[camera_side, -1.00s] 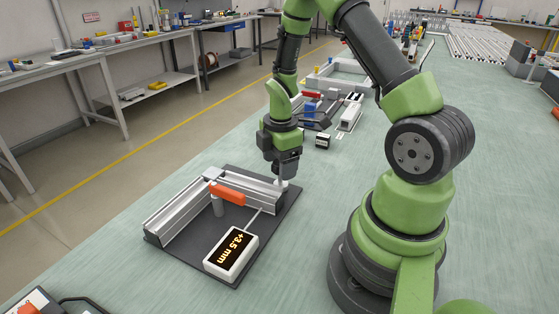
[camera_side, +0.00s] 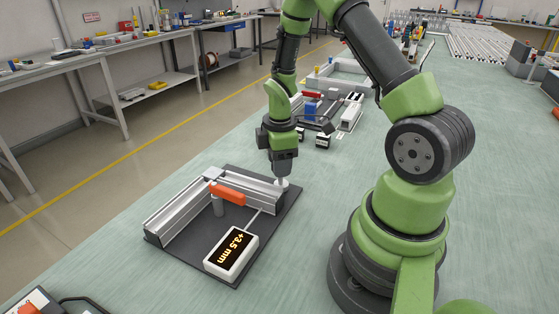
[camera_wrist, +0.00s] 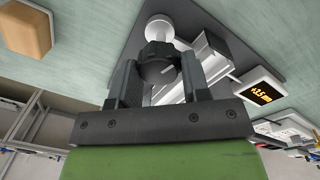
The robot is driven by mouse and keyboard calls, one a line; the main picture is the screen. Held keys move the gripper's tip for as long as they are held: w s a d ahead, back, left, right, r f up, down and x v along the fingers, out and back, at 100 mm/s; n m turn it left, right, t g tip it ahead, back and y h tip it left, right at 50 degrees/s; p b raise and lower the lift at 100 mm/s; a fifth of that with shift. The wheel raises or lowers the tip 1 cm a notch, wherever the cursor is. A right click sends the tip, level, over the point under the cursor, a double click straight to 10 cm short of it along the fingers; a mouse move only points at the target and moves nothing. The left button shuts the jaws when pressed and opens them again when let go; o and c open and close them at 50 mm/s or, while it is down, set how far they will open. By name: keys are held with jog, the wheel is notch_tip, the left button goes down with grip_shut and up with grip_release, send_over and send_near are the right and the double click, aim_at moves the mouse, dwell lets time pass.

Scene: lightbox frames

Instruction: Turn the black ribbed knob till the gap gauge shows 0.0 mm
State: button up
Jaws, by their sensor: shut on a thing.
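The black ribbed knob (camera_wrist: 158,62) lies between the two fingers of my gripper (camera_wrist: 160,78) in the wrist view, and the fingers are shut on it. In the side view my gripper (camera_side: 283,178) points down at the far right end of the silver rail fixture (camera_side: 175,220); the knob is hidden there. The gap gauge (camera_side: 231,252) is a white box with a dark display at the front of the fixture. Its amber figures appear to read +3.5 mm. It also shows in the wrist view (camera_wrist: 262,93).
The dark baseplate (camera_side: 275,222) carries the fixture. Other devices (camera_side: 322,142) stand behind my gripper. A tan block (camera_wrist: 24,30) shows in the wrist view. The green bench is clear at front centre.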

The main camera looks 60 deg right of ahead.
jog(key=m, duration=0.7)
jog(key=shift+d, duration=0.1)
jog(key=m, duration=0.4)
jog(key=shift+g, duration=0.3)
jog(key=m, duration=0.3)
jog(key=shift+d+m, duration=0.1)
jog(key=shift+m, duration=0.2)
jog(key=m, duration=0.5)
jog(key=shift+d+m, duration=0.1)
jog(key=shift+m, duration=2.4)
jog(key=o, duration=0.9)
jog(key=shift+o, duration=0.2)
